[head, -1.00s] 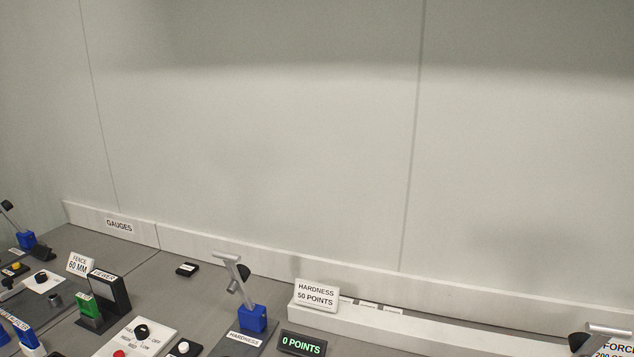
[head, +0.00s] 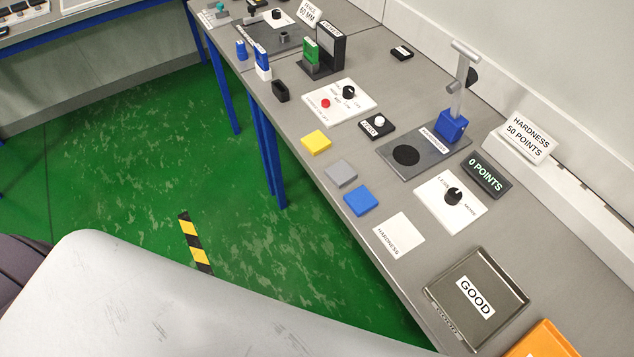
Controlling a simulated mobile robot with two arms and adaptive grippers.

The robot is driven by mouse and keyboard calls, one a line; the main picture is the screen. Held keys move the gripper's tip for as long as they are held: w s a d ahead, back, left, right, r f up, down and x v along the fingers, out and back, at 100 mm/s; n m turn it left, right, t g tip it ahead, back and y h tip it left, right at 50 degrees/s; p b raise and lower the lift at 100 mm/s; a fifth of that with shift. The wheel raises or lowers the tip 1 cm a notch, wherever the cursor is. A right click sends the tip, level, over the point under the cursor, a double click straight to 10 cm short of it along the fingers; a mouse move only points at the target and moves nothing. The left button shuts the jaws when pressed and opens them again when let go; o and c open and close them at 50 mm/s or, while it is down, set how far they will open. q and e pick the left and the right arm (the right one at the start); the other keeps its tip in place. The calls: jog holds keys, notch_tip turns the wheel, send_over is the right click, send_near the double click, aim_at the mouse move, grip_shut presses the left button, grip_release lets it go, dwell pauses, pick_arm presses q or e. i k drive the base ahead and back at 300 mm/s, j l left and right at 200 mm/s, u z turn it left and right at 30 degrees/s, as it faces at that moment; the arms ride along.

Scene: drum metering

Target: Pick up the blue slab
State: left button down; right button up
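The blue slab (head: 361,201) is a small flat square block. It lies on the grey bench near its front edge, between a grey slab (head: 341,174) and a white card marked HARDNESS (head: 399,235). A yellow slab (head: 316,142) lies farther along the same row. Nothing covers the blue slab. Neither of my grippers is in view.
The hardness tester (head: 452,124) stands behind the slabs, beside a display reading 0 POINTS (head: 486,175). A white knob panel (head: 450,201) is near. A metal tray marked GOOD (head: 508,271) and an orange tray (head: 541,343) are nearer me. Green floor lies left of the bench.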

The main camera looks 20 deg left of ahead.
aim_at(359, 200)
jog(key=u, duration=0.15)
jog(key=z, duration=0.75)
jog(key=i+j+z, duration=0.1)
jog(key=j+z, duration=1.1)
jog(key=j, duration=0.15)
jog(key=k, duration=0.05)
